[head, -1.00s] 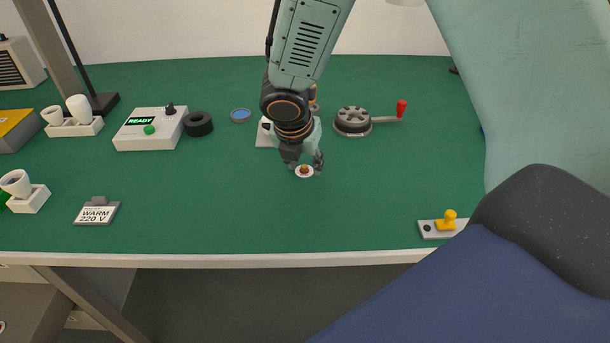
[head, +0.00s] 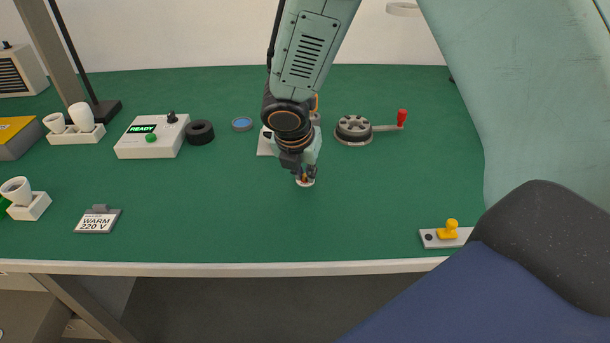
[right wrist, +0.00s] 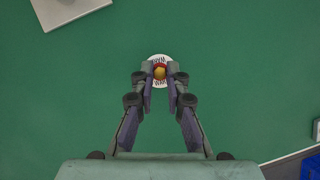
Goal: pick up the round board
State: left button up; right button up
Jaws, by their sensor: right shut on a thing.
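The round board (head: 305,184) is a small white disc with a red and yellow part at its middle. It lies on or just over the green mat near the middle of the table; I cannot tell if it touches. In the right wrist view the round board (right wrist: 160,85) shows dark lettering on its face. My right gripper (head: 305,177) points down over it, and its fingertips (right wrist: 160,77) are shut on the red and yellow middle part. The fingers hide part of the disc. My left gripper is not in view.
A white block (head: 266,142) stands just behind my right gripper. A crank wheel with a red handle (head: 353,129) is to the right, and a black ring (head: 199,132) and READY box (head: 151,138) to the left. A yellow-knobbed plate (head: 446,234) sits front right. The mat in front is clear.

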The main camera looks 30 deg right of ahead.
notch_tip(320, 180, up, 10)
jog(key=p, duration=0.5)
notch_tip(320, 180, up, 5)
jog(key=p, duration=0.6)
send_over(304, 177)
jog(key=shift+f+b, duration=0.25)
jog(key=shift+b, duration=0.05)
jog(key=shift+s, duration=0.1)
